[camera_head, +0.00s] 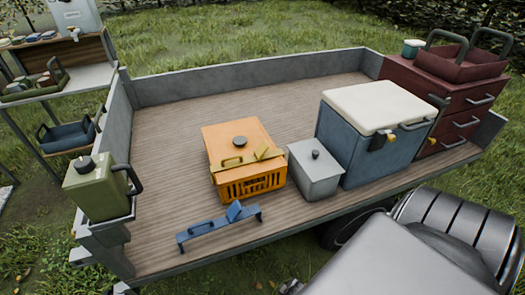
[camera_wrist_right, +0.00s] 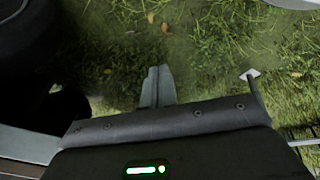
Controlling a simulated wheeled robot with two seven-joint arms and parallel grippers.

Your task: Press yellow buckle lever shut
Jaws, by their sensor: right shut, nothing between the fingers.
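The yellow buckle lever (camera_head: 268,153) is on top of the orange crate (camera_head: 250,183), at the right end of a yellow strap bar (camera_head: 231,162). It slants off the line of the bar and seems raised; whether it touches the lid is too small to tell. Neither gripper shows in the head view. In the right wrist view my right gripper (camera_wrist_right: 157,84) has its fingers together, empty, over grass and away from the crate. My left gripper is not in view.
A blue bar with a tilted blue lever (camera_head: 235,211) lies in front of the crate. A grey box (camera_head: 315,172) and a blue cooler (camera_head: 368,145) stand right of it. A green canister (camera_head: 97,188) is at left. The wooden bed (camera_head: 172,150) is clear behind and left of the crate.

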